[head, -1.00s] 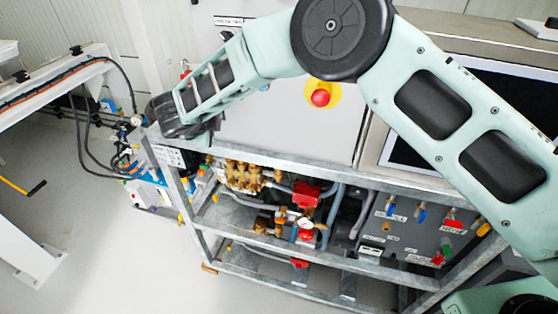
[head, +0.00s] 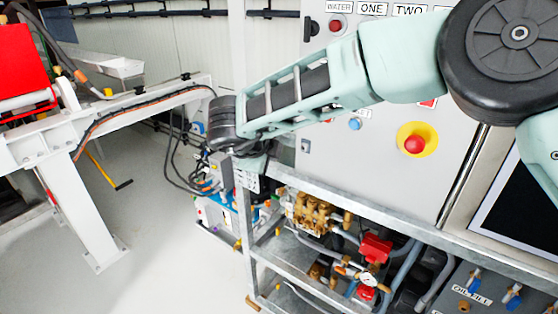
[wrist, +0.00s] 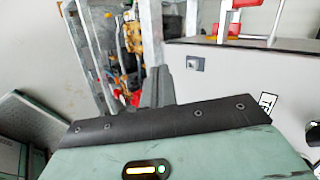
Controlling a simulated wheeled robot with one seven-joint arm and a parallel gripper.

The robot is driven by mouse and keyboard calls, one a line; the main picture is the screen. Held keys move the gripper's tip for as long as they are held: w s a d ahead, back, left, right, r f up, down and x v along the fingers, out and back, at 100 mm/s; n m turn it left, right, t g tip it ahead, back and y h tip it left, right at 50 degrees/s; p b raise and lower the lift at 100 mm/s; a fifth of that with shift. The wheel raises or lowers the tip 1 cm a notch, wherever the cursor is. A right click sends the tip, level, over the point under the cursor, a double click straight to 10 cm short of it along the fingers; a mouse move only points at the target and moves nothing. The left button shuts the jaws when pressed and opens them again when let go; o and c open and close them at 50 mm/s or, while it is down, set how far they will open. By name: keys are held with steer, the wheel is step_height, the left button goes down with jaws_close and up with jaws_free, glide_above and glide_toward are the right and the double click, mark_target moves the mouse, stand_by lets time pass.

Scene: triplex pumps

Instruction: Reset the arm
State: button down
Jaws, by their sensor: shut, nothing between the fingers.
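My arm, pale green with black joints, reaches across the head view from the right toward the left end of the pump frame. Its black wrist joint (head: 225,125) shows near the upper left corner of that frame; I cannot make out the fingers in this view. In the wrist view my gripper (wrist: 158,87) shows as dark grey fingers standing close together beyond the black-edged green housing. It is shut and holds nothing.
A grey control cabinet with a red emergency button (head: 414,143) stands behind the arm. Below is a metal frame (head: 330,205) with brass pump parts (head: 312,212) and a red component (head: 375,248). A white beam structure (head: 95,215) stands left.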

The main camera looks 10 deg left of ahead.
step_height(320, 180, up, 7)
steer(key=s+a+n+t+y+b, duration=0.2)
steer(key=n+y, duration=0.4)
steer(key=n, duration=0.2)
steer(key=s+d+n+g+y+b, duration=0.1)
steer(key=s+d+n+g+y, duration=0.15)
steer(key=s+n, duration=0.45)
steer(key=s+d+f+n+g+h, duration=0.2)
steer(key=s+d+f+n+g, duration=0.1)
steer(key=s+d, duration=0.5)
steer(key=s+d+f+n+g+h+b, duration=0.1)
steer(key=s+d+f+n+g+h, duration=0.1)
steer(key=s+d, duration=0.5)
steer(key=s+d+f+n+g+h+b, duration=0.1)
steer(key=s+d+f+n+g, duration=0.3)
steer(key=d, duration=1)
steer(key=s+f+n+h, duration=0.1)
steer(key=s+f+n, duration=0.1)
steer(key=s+n, duration=0.1)
steer(key=shift+s+f+n, duration=0.25)
steer(key=shift+s+n, duration=0.05)
steer(key=shift+s, duration=0.55)
